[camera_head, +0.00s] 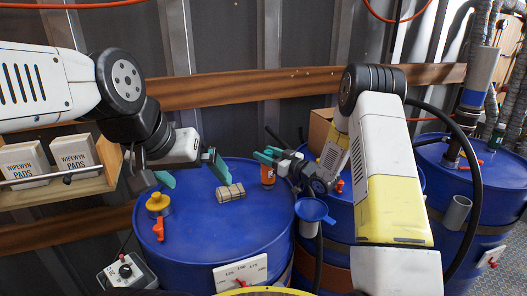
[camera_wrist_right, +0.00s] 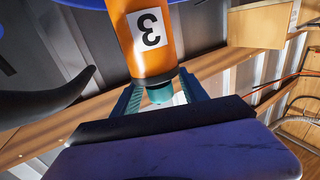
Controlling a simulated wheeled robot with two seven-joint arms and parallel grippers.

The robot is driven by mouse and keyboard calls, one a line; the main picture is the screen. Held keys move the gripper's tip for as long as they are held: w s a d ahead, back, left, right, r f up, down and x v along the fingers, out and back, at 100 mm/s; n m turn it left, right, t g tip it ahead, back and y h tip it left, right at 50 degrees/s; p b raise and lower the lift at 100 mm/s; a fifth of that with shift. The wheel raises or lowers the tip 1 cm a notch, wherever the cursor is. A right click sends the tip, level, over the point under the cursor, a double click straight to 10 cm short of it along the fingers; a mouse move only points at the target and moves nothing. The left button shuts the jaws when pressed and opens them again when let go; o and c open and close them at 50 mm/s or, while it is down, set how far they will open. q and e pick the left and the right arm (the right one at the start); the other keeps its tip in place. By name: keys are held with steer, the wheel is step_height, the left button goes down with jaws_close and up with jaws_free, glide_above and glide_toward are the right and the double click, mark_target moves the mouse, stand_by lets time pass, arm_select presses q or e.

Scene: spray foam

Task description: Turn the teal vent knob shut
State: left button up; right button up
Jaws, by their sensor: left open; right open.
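The teal vent knob (camera_wrist_right: 160,93) is at the end of an orange cylinder (camera_wrist_right: 150,40) marked 3 in the right wrist view. In the head view the orange cylinder (camera_head: 267,175) stands on the middle blue drum's right side, and the knob is hidden or too small to tell from the teal fingers. My right gripper (camera_head: 268,154) is open at the cylinder's top, and its fingers (camera_wrist_right: 158,95) lie on either side of the knob. I cannot tell whether they touch it. My left gripper (camera_head: 190,172) is open and empty above the drum's left part.
The blue drum (camera_head: 215,215) carries a tan bundle (camera_head: 230,192), a yellow fitting (camera_head: 158,203) and a red valve handle (camera_head: 159,230). A blue funnel (camera_head: 312,210) is to the right. A shelf (camera_head: 60,190) with boxed pads is at left, and a black hose (camera_head: 478,185) at right.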

steer(key=shift+x, duration=0.9)
jaws_close()
